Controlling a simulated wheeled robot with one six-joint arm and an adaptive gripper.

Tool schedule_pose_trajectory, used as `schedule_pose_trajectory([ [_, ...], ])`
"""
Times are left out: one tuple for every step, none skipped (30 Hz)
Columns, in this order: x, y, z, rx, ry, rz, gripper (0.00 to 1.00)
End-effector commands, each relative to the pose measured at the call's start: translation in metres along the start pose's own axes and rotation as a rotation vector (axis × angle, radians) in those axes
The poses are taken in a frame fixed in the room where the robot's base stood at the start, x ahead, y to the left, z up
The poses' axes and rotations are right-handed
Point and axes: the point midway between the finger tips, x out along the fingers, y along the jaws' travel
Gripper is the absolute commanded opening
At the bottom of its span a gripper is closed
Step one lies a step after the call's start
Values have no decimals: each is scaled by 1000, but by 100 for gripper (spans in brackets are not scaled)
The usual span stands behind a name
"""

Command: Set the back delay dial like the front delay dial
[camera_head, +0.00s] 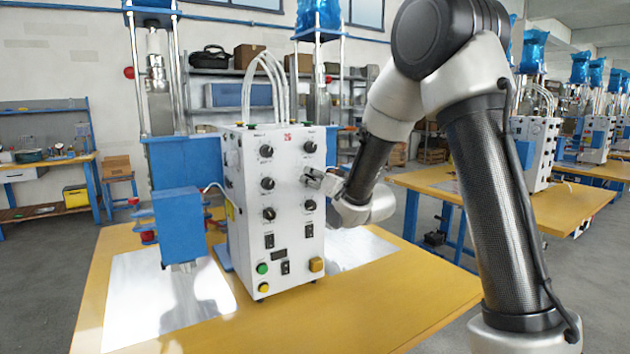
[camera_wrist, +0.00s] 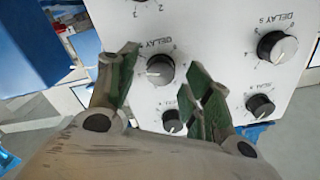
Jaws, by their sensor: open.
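The white control box bears two columns of black dials. In the wrist view a left dial (camera_wrist: 160,70) labelled DELAY appears between my open fingers, and a second dial (camera_wrist: 275,46) labelled DELAY S sits to its right, clear of them. In the head view the left column's middle dial (camera_head: 267,183) is in plain sight. The pointer settings are too small to read surely.
The control box (camera_head: 290,235) stands on a yellow table (camera_head: 400,300). A blue press unit (camera_head: 180,225) is close on its left. Lower dials (camera_wrist: 172,120) lie close under my fingers in the wrist view. The table's front right is clear.

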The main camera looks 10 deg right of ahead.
Motion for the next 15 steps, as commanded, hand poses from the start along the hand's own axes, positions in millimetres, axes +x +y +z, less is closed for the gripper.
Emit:
schedule_pose_trajectory([
  [5,0,0,0,1,-1,50],
  [7,0,0,0,1,-1,50],
  [9,0,0,0,1,0,50],
  [10,0,0,0,1,0,50],
  [11,0,0,0,1,0,50],
  [11,0,0,0,1,0,50],
  [11,0,0,0,1,0,50],
  [11,0,0,0,1,0,50],
  [11,0,0,0,1,0,50],
  [11,0,0,0,1,0,50],
  [11,0,0,0,1,0,50],
  [11,0,0,0,0,0,47],
  [11,0,0,0,0,0,41],
  [11,0,0,0,0,0,36],
  [11,0,0,0,0,0,28],
])
